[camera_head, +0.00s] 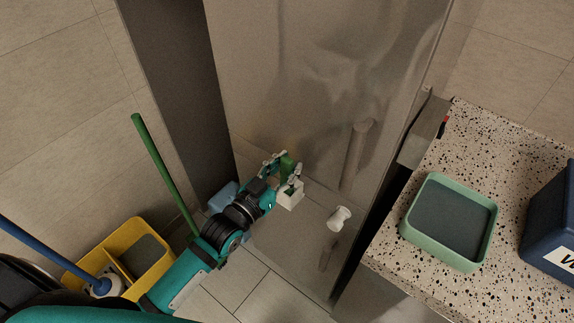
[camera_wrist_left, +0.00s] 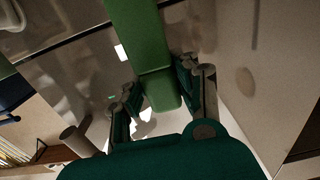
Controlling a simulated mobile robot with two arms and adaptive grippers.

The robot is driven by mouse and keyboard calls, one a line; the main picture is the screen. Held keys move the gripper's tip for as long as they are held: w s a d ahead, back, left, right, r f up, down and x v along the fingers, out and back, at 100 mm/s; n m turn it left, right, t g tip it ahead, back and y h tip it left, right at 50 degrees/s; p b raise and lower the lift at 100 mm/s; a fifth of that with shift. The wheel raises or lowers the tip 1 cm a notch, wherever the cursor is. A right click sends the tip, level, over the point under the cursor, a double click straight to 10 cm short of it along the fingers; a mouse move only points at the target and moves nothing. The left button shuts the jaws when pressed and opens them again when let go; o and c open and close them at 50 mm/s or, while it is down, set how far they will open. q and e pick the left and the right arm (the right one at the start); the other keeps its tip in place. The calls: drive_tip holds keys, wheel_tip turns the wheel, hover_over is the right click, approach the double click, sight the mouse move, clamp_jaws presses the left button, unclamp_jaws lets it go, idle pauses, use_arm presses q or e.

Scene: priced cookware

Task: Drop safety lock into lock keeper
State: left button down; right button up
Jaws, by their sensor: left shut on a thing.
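A green block-like piece, which looks like the safety lock (camera_head: 288,165), is held in my left gripper (camera_head: 282,168). In the left wrist view the green piece (camera_wrist_left: 152,40) runs from the top edge down between the fingers of my left gripper (camera_wrist_left: 158,88). A small white box-like part (camera_head: 291,196), possibly the lock keeper, sits just below the green piece at the metal door. I cannot tell whether the green piece touches it. My right gripper is not in view.
A tall metal cabinet door (camera_head: 310,80) stands in front of me, with a white knob (camera_head: 339,218) low on it. A speckled counter (camera_head: 400,275) at right holds a pale green tray (camera_head: 408,232) and a dark blue bin (camera_head: 552,225). A yellow bucket (camera_head: 128,232) stands lower left.

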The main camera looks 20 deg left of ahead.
use_arm(q)
drive_tip(key=c, duration=0.9)
unclamp_jaws()
drive_tip(key=shift+s, duration=0.1)
drive_tip(key=v, duration=1.2)
drive_tip(key=s+a+f+n+g+y, duration=0.1)
drive_tip(key=s+a+f+g+y, duration=0.15)
drive_tip(key=f, duration=0.95)
drive_tip(key=s+a+f+g+y, duration=0.1)
drive_tip(key=s+a+f+g, duration=0.15)
drive_tip(key=f, duration=0.95)
drive_tip(key=s+a+f+n+g+y, duration=0.1)
drive_tip(key=s+f+g, duration=0.2)
drive_tip(key=f, duration=1)
drive_tip(key=s+f+g, duration=0.2)
drive_tip(key=s+f, duration=0.3)
drive_tip(key=s, duration=0.3)
drive_tip(key=s+d+f+g+y, duration=0.1)
drive_tip(key=s+f+g, duration=0.2)
drive_tip(key=s+f, duration=0.3)
drive_tip(key=s+f+g+b, duration=0.1)
drive_tip(key=s+f+g, duration=0.2)
drive_tip(key=s+f, duration=0.3)
drive_tip(key=shift+s+d+m, duration=0.2)
drive_tip(key=shift+s+m, duration=0.1)
drive_tip(key=shift+s, duration=1.6)
